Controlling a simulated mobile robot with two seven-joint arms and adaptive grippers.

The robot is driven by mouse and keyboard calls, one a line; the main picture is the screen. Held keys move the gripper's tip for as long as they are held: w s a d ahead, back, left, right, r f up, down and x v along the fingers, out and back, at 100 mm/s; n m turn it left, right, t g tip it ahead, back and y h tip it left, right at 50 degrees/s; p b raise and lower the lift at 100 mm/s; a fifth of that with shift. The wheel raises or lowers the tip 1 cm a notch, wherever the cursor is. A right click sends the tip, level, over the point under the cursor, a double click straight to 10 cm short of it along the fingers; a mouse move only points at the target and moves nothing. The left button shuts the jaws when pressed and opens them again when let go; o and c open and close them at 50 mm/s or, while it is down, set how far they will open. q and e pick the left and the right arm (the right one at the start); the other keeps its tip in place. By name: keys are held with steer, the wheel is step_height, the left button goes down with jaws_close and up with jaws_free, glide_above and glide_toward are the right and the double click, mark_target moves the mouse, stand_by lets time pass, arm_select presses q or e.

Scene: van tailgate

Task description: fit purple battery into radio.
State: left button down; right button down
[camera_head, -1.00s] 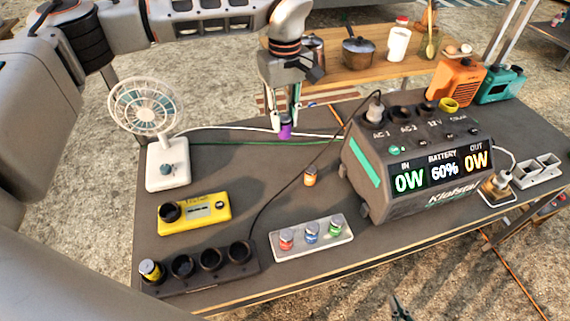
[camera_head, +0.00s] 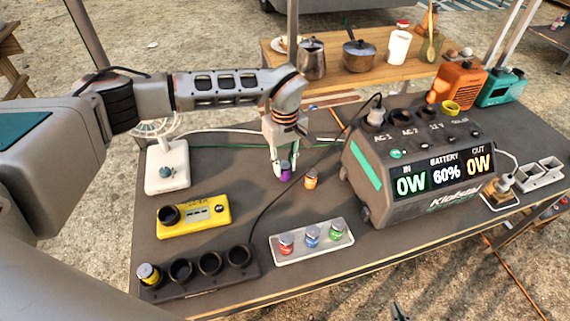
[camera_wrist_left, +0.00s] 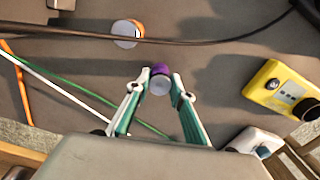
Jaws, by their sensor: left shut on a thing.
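The purple battery (camera_head: 287,172) is between the fingertips of my left gripper (camera_head: 281,168), low over the middle of the table and left of an orange-topped battery. In the left wrist view the purple battery (camera_wrist_left: 160,70) shows between the two fingers of my left gripper (camera_wrist_left: 157,86), which is shut on it. I cannot tell whether it touches the table. An orange device (camera_head: 461,82) and a teal device (camera_head: 503,88), both radio-like, stand at the far right; I cannot tell which is the radio. Only a dark tip of my right gripper (camera_head: 399,311) shows at the bottom edge.
The orange battery (camera_head: 310,180) stands near the purple one. A white tray (camera_head: 275,258) holds several batteries. A yellow device (camera_head: 210,221), a black socket strip (camera_head: 215,276), a fan (camera_head: 166,168) and a large power station (camera_head: 390,205) stand around. Cables (camera_head: 257,213) cross the table.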

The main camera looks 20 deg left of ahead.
arm_select(q)
steer(key=shift+f, duration=0.1)
steer(key=c, duration=2)
jaws_free()
steer(key=shift+o, duration=1.2)
